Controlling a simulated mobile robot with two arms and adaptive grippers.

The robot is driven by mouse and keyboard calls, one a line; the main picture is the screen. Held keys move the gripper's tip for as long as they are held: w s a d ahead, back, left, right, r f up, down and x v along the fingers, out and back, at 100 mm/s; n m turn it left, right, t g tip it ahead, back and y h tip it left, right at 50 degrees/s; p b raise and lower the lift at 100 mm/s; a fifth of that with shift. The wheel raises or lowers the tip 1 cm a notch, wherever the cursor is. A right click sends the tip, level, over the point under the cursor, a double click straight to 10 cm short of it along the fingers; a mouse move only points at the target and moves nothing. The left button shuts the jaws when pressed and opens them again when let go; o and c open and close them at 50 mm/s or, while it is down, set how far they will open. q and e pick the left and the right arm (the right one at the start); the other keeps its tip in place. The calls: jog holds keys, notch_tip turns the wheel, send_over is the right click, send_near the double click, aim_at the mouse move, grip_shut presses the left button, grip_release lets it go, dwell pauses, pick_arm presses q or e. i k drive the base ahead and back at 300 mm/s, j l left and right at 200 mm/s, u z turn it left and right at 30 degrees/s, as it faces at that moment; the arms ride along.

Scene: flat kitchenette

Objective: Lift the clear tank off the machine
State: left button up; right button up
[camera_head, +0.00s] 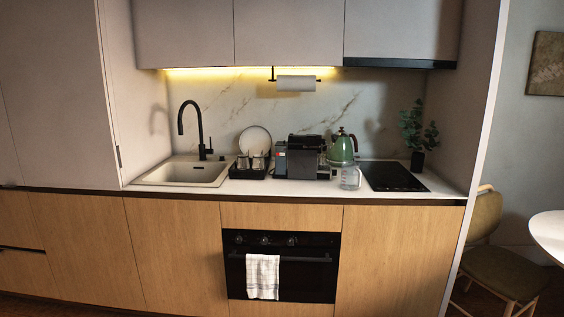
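The dark machine (303,157) stands on the white counter, left of the green kettle. A bluish-grey upright part (281,158) sits at its left side; it may be the clear tank, but it is too small to tell. A separate clear container (351,178) stands at the counter's front, right of the machine and in front of the kettle. It looks like a jug. Neither of my grippers is in view.
A dish rack (250,169) with cups and a plate stands left of the machine, beside the sink (185,173). The green kettle (341,149), black hob (392,177) and potted plant (417,138) are to the right. A paper towel roll (296,83) hangs above.

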aim_at(281, 153)
jog(key=i+j, duration=0.1)
jog(key=i, duration=0.35)
jog(key=i+j+z, duration=0.1)
jog(key=i, duration=0.35)
jog(key=i+j, duration=0.2)
jog(key=i, duration=0.25)
jog(key=z, duration=0.05)
